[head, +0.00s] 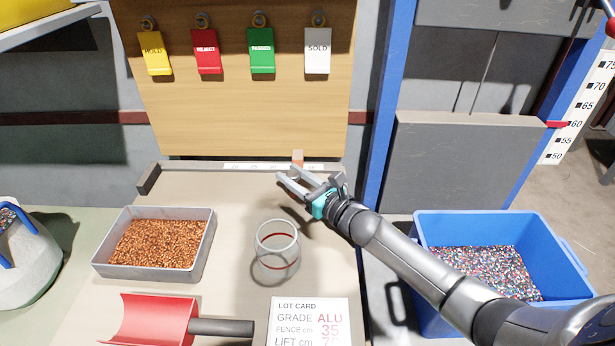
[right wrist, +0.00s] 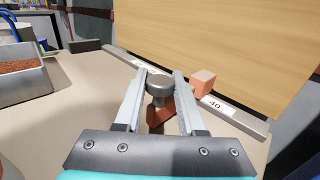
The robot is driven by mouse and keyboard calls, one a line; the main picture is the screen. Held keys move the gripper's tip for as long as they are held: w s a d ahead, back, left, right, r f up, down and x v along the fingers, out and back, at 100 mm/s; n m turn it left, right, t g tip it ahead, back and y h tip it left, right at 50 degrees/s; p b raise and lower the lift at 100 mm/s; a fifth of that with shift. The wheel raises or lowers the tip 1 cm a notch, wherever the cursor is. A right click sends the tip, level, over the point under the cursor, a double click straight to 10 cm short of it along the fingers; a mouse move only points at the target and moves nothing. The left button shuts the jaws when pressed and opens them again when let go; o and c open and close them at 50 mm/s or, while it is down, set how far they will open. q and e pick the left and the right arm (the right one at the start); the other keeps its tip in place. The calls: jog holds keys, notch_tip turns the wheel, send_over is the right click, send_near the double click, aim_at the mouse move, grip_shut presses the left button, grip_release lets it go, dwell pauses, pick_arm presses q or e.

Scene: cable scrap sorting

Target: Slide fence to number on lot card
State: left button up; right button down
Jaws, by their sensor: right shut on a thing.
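The fence shows in the right wrist view as a grey round knob (right wrist: 159,88) on an orange-red base, with an orange block (right wrist: 203,82) standing at the scale strip beside the number 40 (right wrist: 215,104). In the head view the orange block (head: 297,156) stands at the rail, right of the strip's middle. My right gripper (head: 284,174) is shut on the knob, one finger on each side. The lot card (head: 309,322) lies at the table's front and reads grade ALU, fence cm 35; its lift number is partly cut off. My left gripper is not in view.
A grey tray of copper granules (head: 205,246), a glass jar (head: 278,250) with a red ring and a red scoop (head: 160,318) stand on the table. A tag board (head: 240,110) rises behind the rail. A blue bin (head: 435,300) stands right.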

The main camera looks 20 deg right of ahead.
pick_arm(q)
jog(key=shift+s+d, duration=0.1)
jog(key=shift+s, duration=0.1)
pick_arm(e)
jog(key=c, duration=0.8)
grip_release()
jog(key=shift+c, duration=0.2)
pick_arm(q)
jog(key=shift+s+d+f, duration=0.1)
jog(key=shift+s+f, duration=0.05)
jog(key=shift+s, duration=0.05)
pick_arm(e)
jog(key=o, duration=0.3)
jog(key=shift+s, duration=0.1)
jog(key=shift+s+d, duration=0.1)
jog(key=shift+s, duration=0.15)
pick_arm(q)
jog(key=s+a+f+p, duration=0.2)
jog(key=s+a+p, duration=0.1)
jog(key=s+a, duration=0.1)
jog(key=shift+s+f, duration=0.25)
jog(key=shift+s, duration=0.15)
pick_arm(e)
jog(key=v, duration=1.4)
jog(key=shift+s+d, duration=0.15)
jog(key=shift+s, duration=0.15)
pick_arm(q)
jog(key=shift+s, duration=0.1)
